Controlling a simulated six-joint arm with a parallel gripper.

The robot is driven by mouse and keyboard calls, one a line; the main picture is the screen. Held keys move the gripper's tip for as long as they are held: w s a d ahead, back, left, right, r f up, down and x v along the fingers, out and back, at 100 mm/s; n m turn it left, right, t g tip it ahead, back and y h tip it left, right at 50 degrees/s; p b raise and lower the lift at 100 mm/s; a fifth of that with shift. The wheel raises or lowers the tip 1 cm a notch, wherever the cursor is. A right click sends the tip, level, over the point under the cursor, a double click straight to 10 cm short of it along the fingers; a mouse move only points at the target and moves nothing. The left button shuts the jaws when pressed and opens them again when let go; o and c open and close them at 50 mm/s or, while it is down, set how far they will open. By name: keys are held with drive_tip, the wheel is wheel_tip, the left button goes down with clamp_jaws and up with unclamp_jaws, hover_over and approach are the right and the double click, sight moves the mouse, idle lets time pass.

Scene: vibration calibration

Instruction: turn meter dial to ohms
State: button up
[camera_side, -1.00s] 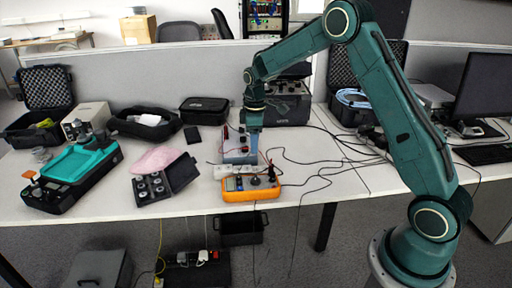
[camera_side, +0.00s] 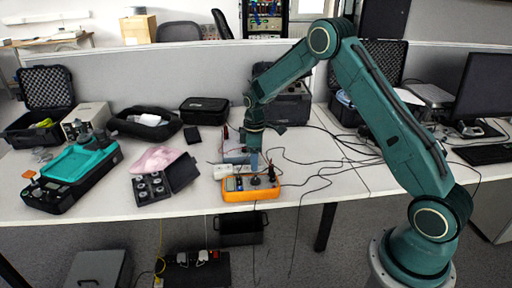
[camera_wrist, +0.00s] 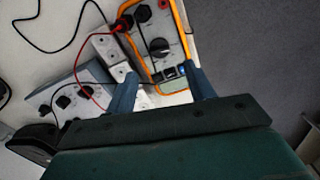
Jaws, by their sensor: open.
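The orange-rimmed meter (camera_side: 236,196) lies face up near the front edge of the table. Its dark round dial (camera_side: 255,181) is in the middle of its face. The wrist view shows the meter (camera_wrist: 178,30) and its dial (camera_wrist: 158,46) in the upper middle, with plugs and leads at its far end. My gripper (camera_side: 254,168) points down just above the meter. In the wrist view my gripper (camera_wrist: 161,78) is open and empty, with its two fingers apart. The dial appears beyond the fingertips, between their lines, and no contact shows. The dial's markings are too small to read.
A white power strip (camera_side: 222,172) lies behind the meter, with a grey knobbed box (camera_wrist: 75,98) beside it. Black leads (camera_side: 310,160) spread to the right. An open case of weights (camera_side: 148,192) stands left. The table's front edge (camera_side: 200,212) is close.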

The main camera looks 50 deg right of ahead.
sight(255, 177)
wheel_tip(255, 177, down, 8)
drive_tip(key=shift+r, duration=0.2)
idle(0.3)
drive_tip(key=c, duration=1)
